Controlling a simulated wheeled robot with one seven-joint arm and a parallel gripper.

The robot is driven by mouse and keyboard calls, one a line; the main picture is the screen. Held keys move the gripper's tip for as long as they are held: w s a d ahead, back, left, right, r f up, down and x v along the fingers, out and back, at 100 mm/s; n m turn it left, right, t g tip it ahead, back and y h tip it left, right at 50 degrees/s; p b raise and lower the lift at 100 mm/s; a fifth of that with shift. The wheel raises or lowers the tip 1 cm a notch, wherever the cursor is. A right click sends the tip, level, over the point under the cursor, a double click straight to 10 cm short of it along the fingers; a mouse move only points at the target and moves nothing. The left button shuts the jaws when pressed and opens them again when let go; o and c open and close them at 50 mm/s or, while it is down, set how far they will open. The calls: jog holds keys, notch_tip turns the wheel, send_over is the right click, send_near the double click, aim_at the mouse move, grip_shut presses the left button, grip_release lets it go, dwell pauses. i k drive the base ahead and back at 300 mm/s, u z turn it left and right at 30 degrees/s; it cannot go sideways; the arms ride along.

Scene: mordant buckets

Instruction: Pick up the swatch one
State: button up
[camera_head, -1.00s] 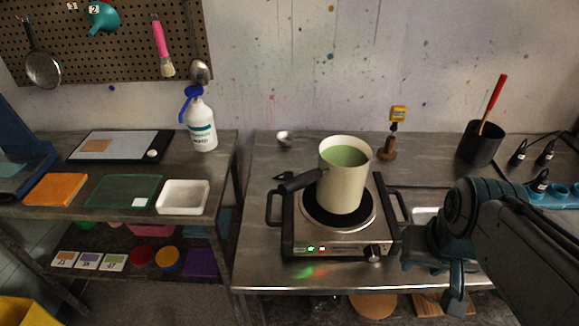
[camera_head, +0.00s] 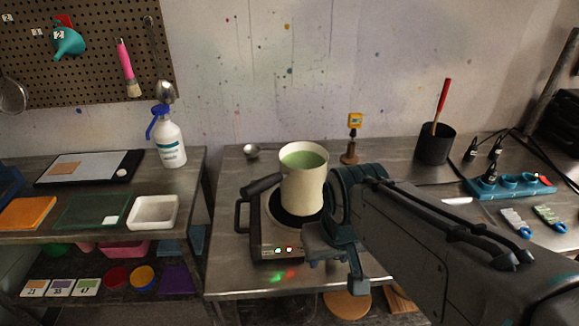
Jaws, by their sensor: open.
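Three small cards with coloured patches and numbers lie in a row on the lower left shelf: an orange one (camera_head: 34,287), a purple one (camera_head: 61,287) and a green one (camera_head: 87,287). Their numbers are too small to read surely, so I cannot tell which is swatch one. An orange patch (camera_head: 64,168) lies on the flat grey device on the left table, and a small white piece (camera_head: 111,220) lies on the green mat. My gripper (camera_head: 339,265) is open and seems empty, in front of the hot plate's right side, far from the cards.
A cream pot (camera_head: 303,190) of green liquid stands on the hot plate (camera_head: 262,240), its handle pointing left. A black cup (camera_head: 435,146) is at the back right. A gap separates the tables.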

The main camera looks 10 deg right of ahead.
aim_at(515, 222)
jog(key=z, duration=2.1)
jog(key=k, duration=0.45)
jog(key=z, duration=1.5)
jog(key=i, duration=1.05)
jog(key=u, duration=0.9)
jog(key=i, duration=0.8)
jog(key=u, duration=0.85)
